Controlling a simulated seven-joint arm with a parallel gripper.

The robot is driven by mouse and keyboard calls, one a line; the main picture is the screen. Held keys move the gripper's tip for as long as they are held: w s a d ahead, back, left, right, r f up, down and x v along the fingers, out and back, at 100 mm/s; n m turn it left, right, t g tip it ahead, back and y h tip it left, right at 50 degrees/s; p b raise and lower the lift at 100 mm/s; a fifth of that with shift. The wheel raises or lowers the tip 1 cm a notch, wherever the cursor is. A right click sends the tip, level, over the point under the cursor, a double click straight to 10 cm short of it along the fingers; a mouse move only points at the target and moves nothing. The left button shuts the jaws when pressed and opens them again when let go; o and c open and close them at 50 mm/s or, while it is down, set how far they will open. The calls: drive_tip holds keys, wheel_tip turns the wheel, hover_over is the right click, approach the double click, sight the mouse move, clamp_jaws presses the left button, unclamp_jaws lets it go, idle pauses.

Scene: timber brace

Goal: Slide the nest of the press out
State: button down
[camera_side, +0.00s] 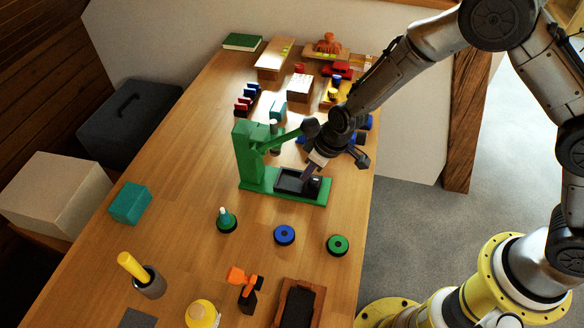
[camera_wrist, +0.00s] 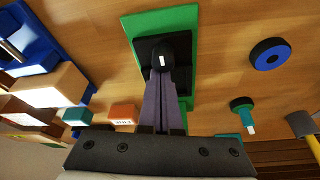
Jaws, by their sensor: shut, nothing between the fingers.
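The green press (camera_side: 250,158) stands mid-table, with a lever arm at its top and a long flat base. Its black nest (camera_side: 288,180) lies on the base, with a dark knob at its right end. In the wrist view the nest (camera_wrist: 183,48) is a dark plate on the green base, and the knob (camera_wrist: 162,52) with a white mark stands at the fingertips. My gripper (camera_side: 307,178) points down at the nest's right end, beside the knob. In the wrist view my gripper (camera_wrist: 166,75) has its purple fingers together, holding nothing. I cannot tell whether the fingers touch the knob.
In front of the press are a green-and-teal peg (camera_side: 226,220), a blue ring (camera_side: 284,235) and a green ring (camera_side: 338,244). A teal box (camera_side: 130,204) stands left. Blocks and racks crowd the far end. Bare table lies right of the base.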

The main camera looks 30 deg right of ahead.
drive_tip(key=s+d, duration=0.4)
drive_tip(key=shift+s+d, duration=0.3)
drive_tip(key=shift+d, duration=0.05)
drive_tip(key=shift+s+d, duration=0.45)
drive_tip(key=shift+s, duration=0.05)
drive_tip(key=shift+s+f, duration=0.1)
drive_tip(key=shift+s+d+f, duration=0.1)
drive_tip(key=shift+s, duration=0.05)
drive_tip(key=v, duration=2)
drive_tip(key=shift+w+r, duration=0.25)
drive_tip(key=shift+w, duration=0.05)
